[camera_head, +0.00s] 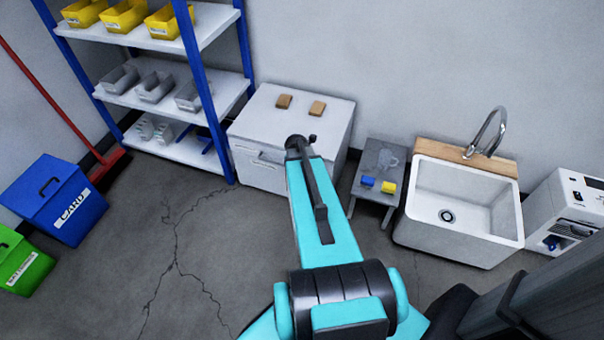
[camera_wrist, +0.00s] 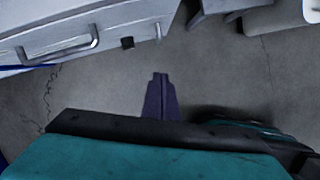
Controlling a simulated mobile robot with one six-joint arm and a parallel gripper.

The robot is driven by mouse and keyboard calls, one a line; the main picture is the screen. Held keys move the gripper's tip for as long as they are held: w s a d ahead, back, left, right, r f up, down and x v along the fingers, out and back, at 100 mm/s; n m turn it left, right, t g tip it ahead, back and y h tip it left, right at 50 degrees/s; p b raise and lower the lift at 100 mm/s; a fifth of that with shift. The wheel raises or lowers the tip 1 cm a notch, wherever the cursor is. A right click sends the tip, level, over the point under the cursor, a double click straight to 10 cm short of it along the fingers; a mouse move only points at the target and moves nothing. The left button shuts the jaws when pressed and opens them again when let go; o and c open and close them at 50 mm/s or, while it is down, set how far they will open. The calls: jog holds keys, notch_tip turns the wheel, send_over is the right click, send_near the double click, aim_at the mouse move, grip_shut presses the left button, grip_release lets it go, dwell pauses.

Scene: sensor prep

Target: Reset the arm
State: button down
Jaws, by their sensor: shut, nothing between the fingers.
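My gripper (camera_wrist: 160,96) shows in the wrist view as a dark pair of fingers, closed together with nothing between them, over bare grey floor. In the head view my teal arm reaches forward toward the white cabinet (camera_head: 262,122), and I cannot clearly make out the fingers there. In the wrist view the cabinet front (camera_wrist: 75,42) with its handle is at the upper left, beyond the fingertips and apart from them.
Two brown blocks lie on the cabinet. A grey stool (camera_head: 370,190) carries a blue block (camera_head: 367,181) and a yellow block (camera_head: 389,187). A sink (camera_head: 450,235) and a white machine (camera_head: 565,215) stand right; a shelf rack (camera_head: 215,95) and bins stand left. Floor at left-centre is clear.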

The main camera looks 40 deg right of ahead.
jog(key=a+f+n+g+y+p, duration=0.1)
jog(key=a+f+p, duration=0.1)
jog(key=a, duration=0.9)
jog(key=a+f+n+p, duration=0.2)
jog(key=a+p, duration=0.1)
jog(key=a, duration=0.8)
jog(key=s+a+m+g+y+p, duration=0.1)
jog(key=s+a+m+g, duration=0.3)
jog(key=s+a+m, duration=1.2)
jog(key=s+m+p, duration=0.1)
jog(key=m, duration=0.5)
jog(key=shift+s+a+f+g+y+p, duration=0.15)
jog(key=shift+s+f+g+y+p, duration=0.15)
jog(key=shift+f+y, duration=0.1)
dwell(0.5)
